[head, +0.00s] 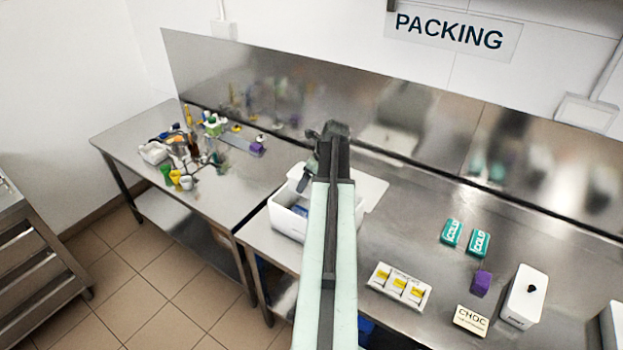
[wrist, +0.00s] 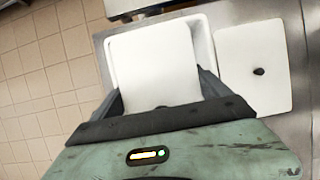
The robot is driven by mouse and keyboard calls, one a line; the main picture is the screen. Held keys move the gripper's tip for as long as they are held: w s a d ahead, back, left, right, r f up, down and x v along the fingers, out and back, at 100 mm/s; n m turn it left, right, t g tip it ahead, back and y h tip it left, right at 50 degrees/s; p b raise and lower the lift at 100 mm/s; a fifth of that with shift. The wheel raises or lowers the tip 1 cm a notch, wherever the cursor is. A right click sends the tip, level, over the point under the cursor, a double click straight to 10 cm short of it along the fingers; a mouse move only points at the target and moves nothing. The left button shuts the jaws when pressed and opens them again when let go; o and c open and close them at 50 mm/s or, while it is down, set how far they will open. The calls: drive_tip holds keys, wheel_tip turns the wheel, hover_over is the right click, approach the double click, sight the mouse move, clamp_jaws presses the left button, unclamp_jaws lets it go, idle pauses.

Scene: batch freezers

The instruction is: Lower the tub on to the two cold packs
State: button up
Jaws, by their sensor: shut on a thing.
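My gripper (wrist: 158,82) is shut on a white tub (wrist: 155,60), with one finger along each side of it. In the wrist view the tub is over the opening of a white box (wrist: 203,35), whose rim shows around it. How deep the tub sits cannot be told. In the head view my arm partly hides the white box (head: 283,222), and the tub is hard to make out there. Two teal packs marked COLD (head: 452,232) (head: 479,243) lie on the bench at the right. The floor under the tub is hidden.
A white lid with a dark knob (wrist: 260,55) lies right of the box. On the bench (head: 410,235) are a tray with yellow labels (head: 399,287), a purple block (head: 481,283), a CHOC card (head: 471,319) and a white container (head: 524,297). The left table (head: 215,195) holds clutter.

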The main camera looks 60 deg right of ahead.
drive_tip(key=shift+d+f+b, duration=0.1)
drive_tip(key=shift+f+b, duration=6.6)
drive_tip(key=shift+f, duration=0.1)
drive_tip(key=shift+f+b, duration=0.55)
drive_tip(key=o, duration=1.9)
drive_tip(key=shift+s+r, duration=0.1)
wheel_tip(320, 180, up, 16)
drive_tip(key=p, duration=1.6)
drive_tip(key=shift+r, duration=0.1)
